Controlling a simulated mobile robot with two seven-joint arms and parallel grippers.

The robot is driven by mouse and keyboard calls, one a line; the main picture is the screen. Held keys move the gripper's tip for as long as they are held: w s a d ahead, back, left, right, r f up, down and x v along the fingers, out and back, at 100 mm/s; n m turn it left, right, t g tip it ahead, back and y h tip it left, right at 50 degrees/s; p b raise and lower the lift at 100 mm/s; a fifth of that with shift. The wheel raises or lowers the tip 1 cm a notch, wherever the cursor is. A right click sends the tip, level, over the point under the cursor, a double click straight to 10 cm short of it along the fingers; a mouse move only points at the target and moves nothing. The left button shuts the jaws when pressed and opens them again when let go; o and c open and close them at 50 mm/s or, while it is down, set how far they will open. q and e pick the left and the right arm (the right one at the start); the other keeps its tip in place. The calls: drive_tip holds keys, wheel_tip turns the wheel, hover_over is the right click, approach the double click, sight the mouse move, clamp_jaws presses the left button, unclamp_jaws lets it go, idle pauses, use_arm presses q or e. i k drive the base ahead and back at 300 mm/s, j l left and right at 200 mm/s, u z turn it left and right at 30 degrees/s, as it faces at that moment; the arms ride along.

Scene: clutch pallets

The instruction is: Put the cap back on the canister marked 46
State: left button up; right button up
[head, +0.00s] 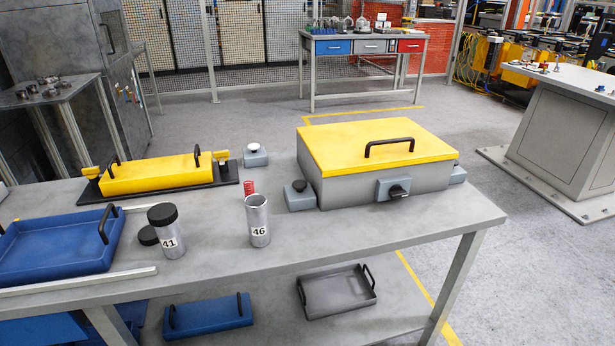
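The canister marked 46 (258,222) is a silver cylinder standing upright on the grey table, with its top open and no cap on it. The canister marked 41 (170,238) stands upright to its left with a black cap (162,213) on top. A loose black cap (148,236) lies on the table just left of the canister marked 41, partly hidden behind it. Neither of my grippers shows in the head view.
A blue tray (60,262) with black handles sits at the left. A yellow block on a black base (225,175) and a grey box with a yellow lid (340,150) stand behind. A red spring (249,187) is behind the canister marked 46. The table's front right is clear.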

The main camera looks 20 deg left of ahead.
sight(256, 210)
drive_tip(key=u, duration=1.5)
drive_tip(key=i+j+z, duration=0.1)
drive_tip(key=z, duration=0.35)
drive_tip(key=i+j+z, duration=0.15)
drive_tip(key=z, duration=0.3)
drive_tip(key=i, duration=0.4)
